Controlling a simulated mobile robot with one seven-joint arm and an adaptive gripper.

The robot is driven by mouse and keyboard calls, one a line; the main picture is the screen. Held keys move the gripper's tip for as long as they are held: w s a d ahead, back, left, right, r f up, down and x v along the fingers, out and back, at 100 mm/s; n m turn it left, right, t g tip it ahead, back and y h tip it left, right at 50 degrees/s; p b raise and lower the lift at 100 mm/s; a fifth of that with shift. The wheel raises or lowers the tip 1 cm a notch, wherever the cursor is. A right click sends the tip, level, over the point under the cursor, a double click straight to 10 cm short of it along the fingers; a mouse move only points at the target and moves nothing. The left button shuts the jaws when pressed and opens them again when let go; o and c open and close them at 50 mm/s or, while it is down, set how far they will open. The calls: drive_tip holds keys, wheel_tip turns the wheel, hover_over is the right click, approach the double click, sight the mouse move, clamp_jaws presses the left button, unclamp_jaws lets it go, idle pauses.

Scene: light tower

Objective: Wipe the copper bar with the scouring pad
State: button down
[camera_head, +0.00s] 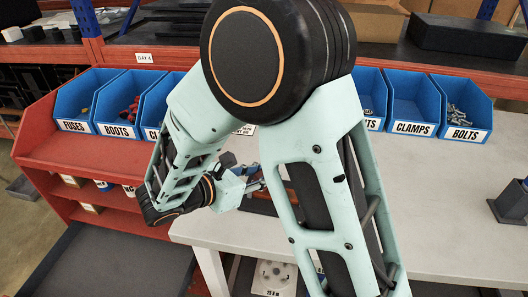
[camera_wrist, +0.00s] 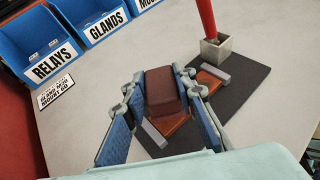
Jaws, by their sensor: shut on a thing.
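In the wrist view, my gripper (camera_wrist: 158,82) is shut on the scouring pad (camera_wrist: 165,95), a dark red-brown block between its two blue-padded fingers. The copper bar (camera_wrist: 212,80) lies on a dark mat (camera_wrist: 243,92). One orange-brown stretch shows beyond the pad at the right, and another shows just below the pad; the middle is hidden by the pad and fingers. The pad is over the bar, but I cannot tell whether they touch. In the head view, my gripper (camera_head: 257,185) is partly hidden by my arm at the bench's left part.
Grey blocks (camera_wrist: 216,76) sit across the bar. A red upright handle stands in a grey holder (camera_wrist: 216,50) at the mat's far corner. Blue bins, including RELAYS (camera_wrist: 42,47) and BOLTS (camera_head: 462,110), line the back.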

drive_tip(key=shift+d+r+p, duration=0.15)
drive_tip(key=shift+r+p, duration=0.75)
drive_tip(key=shift+r, duration=0.35)
drive_tip(key=shift+d+r+p, duration=0.1)
drive_tip(key=shift+r+p, duration=0.8)
drive_tip(key=shift+r, duration=0.35)
